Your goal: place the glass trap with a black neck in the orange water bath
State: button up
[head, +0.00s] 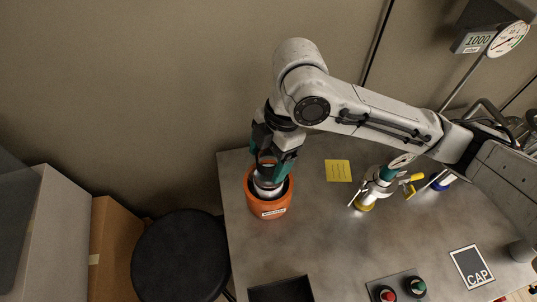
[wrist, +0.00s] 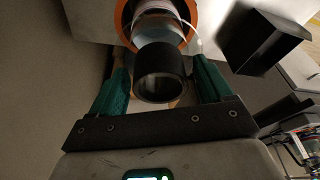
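The glass trap (head: 267,186) stands inside the orange water bath (head: 269,209) at the left end of the bench. Its black neck (wrist: 160,72) points up toward my wrist camera, and its clear glass body (wrist: 158,27) sits within the orange rim (wrist: 122,14). My gripper (head: 268,160) is over the bath with its green fingers on either side of the neck. In the wrist view the fingers look spread, with narrow gaps beside the neck. The trap's lower part is hidden by the bath wall.
A yellow note (head: 338,171) lies right of the bath. A white-and-yellow item (head: 377,190) stands further right. A black stool (head: 180,255) stands left of the bench.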

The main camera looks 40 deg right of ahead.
jog(key=v, duration=1.2)
jog(key=shift+d+r, duration=0.1)
dwell(1.5)
